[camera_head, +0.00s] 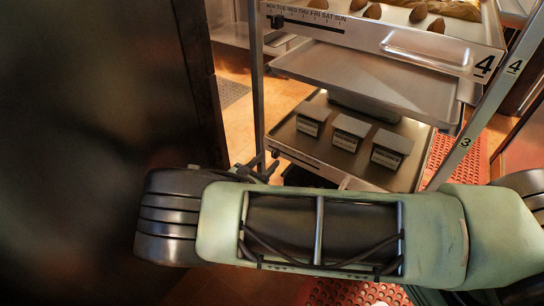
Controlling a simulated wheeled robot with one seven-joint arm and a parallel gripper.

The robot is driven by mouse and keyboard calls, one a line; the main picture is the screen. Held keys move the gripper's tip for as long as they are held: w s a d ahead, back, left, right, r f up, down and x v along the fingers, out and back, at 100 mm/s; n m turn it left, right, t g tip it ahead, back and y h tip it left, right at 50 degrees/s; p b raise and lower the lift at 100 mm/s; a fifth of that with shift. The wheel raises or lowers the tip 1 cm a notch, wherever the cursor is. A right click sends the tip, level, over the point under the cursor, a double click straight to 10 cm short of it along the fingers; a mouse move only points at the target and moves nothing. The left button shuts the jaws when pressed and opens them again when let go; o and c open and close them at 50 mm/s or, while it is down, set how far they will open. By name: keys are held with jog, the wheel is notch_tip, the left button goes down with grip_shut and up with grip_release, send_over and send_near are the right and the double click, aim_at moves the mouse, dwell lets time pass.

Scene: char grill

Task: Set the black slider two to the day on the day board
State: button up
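The upper day board (312,22) is a pale strip on the front edge of a rack tray, lettered MON to SUN. A black slider (277,21) sits at its left end, under MON. A lower strip (312,164) on the tray below has another dark slider (276,155) at its left end; its lettering is too small to read. I cannot tell which one is slider two. My green arm link crosses the lower picture. Small dark parts (260,166) rise above it just left of the lower slider and may be my gripper; its fingers are not clear.
The rack holds a middle metal tray (375,82) and several labelled boxes (348,132) on the lower tray. Bread rolls lie on the top tray. Rack posts (257,80) stand at left and right. A dark panel (90,90) fills the left. Red matting (470,155) lies at right.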

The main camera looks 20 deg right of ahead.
aim_at(275, 156)
jog(key=shift+x, duration=1.85)
grip_shut()
jog(key=shift+s+d+r+p, duration=0.15)
jog(key=shift+s+d+p, duration=0.05)
jog(key=shift+s+p, duration=0.2)
jog(key=s+d+p, duration=0.2)
jog(key=s, duration=0.1)
jog(key=shift+s+d, duration=0.3)
grip_release()
